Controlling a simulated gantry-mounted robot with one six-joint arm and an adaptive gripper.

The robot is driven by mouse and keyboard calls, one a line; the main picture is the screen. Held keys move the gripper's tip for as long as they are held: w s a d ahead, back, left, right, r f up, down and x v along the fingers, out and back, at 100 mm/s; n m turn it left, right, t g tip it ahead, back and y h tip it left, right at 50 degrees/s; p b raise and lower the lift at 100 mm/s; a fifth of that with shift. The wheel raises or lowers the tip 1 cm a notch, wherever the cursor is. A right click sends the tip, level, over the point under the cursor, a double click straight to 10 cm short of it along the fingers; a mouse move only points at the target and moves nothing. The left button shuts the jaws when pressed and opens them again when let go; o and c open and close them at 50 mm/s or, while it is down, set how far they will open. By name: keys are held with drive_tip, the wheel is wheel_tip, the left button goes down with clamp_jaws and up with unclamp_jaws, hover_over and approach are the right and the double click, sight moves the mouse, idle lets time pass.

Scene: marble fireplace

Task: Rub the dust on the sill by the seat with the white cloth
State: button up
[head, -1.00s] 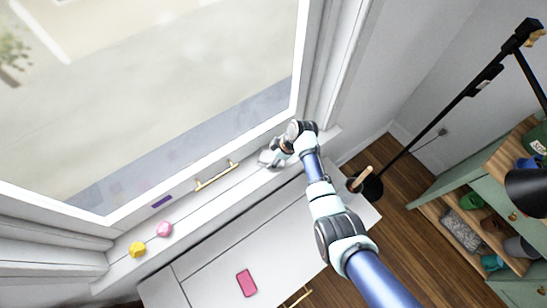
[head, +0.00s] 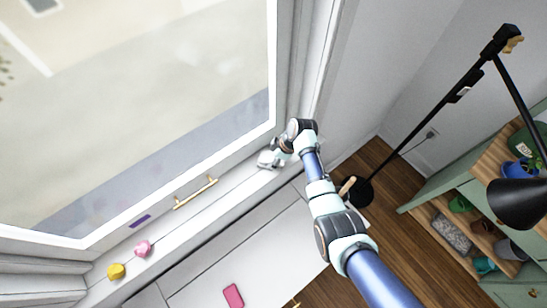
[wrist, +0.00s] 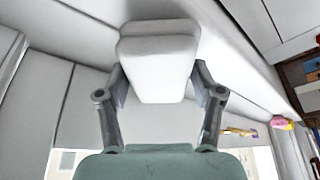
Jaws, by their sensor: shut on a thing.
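The white cloth (wrist: 160,62) shows in the wrist view as a thick, folded white pad between my two grey fingers. My gripper (wrist: 160,84) is shut on it. In the head view my gripper (head: 272,157) is low over the right end of the white window sill (head: 222,184). I cannot tell whether the cloth touches the sill. The white seat (head: 255,238) lies alongside the sill, nearer to me. I cannot make out any dust; the sill under the gripper is hidden.
A yellow object (head: 116,271) and a pink object (head: 143,249) stand on the sill's left part. A brass handle (head: 196,192) is on the window frame. A pink phone-like slab (head: 233,295) lies on the seat. A black floor lamp (head: 440,115) and green shelf (head: 450,225) are right.

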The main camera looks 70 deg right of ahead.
drive_tip(key=r, duration=0.1)
drive_tip(key=r+p, duration=0.1)
drive_tip(key=r, duration=0.1)
drive_tip(key=shift+w+a, duration=0.2)
drive_tip(key=shift+w, duration=0.05)
wheel_tip(320, 180, up, 4)
drive_tip(key=p, duration=0.4)
drive_tip(key=shift+r, duration=0.2)
